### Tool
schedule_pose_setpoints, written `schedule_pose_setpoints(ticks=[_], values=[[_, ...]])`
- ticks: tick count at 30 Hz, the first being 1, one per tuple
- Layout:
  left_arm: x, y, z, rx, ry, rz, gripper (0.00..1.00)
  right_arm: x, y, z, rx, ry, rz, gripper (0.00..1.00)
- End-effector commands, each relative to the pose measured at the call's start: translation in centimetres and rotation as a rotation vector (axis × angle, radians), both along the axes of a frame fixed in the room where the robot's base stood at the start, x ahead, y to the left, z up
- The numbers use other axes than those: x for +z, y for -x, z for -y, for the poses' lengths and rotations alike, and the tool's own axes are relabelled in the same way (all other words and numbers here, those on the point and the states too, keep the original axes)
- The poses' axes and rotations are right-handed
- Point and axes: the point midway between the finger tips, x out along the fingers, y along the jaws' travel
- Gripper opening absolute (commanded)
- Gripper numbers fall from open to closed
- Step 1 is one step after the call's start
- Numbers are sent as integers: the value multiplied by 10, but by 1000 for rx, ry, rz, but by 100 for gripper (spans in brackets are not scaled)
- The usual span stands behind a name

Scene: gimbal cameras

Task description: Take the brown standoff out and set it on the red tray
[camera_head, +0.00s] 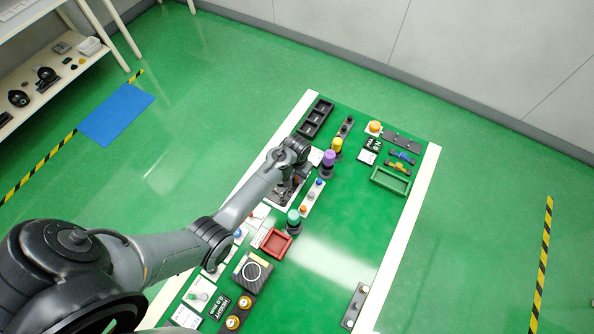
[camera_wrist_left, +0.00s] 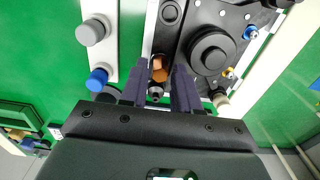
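The brown standoff (camera_wrist_left: 159,74) shows in the left wrist view between my left gripper's two dark fingers, by a black plate with a large round knob (camera_wrist_left: 210,53). My left gripper (camera_wrist_left: 158,84) is open, with a gap on both sides of the standoff. I cannot tell how far down the fingers reach. In the head view my left gripper (camera_head: 287,190) is over the left middle of the green table, and the standoff is hidden there. The red tray (camera_head: 264,246) lies nearer than the gripper and looks empty. My right gripper is not in view.
A white strip with coloured knobs (camera_head: 312,198) and a teal-topped post (camera_head: 293,217) stand close to the gripper. A purple-topped post (camera_head: 328,160) stands beyond. A green tray (camera_head: 375,181) lies at the right.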

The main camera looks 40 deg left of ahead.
Motion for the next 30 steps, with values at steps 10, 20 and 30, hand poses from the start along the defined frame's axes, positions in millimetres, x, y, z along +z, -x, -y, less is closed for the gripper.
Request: schedule_pose_setpoints(ticks=[10,20,30], values=[[-15,0,0,1,-1,1,31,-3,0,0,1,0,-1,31],[-15,0,0,1,0,0,11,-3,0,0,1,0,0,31],[-15,0,0,1,0,0,31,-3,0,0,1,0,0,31]])
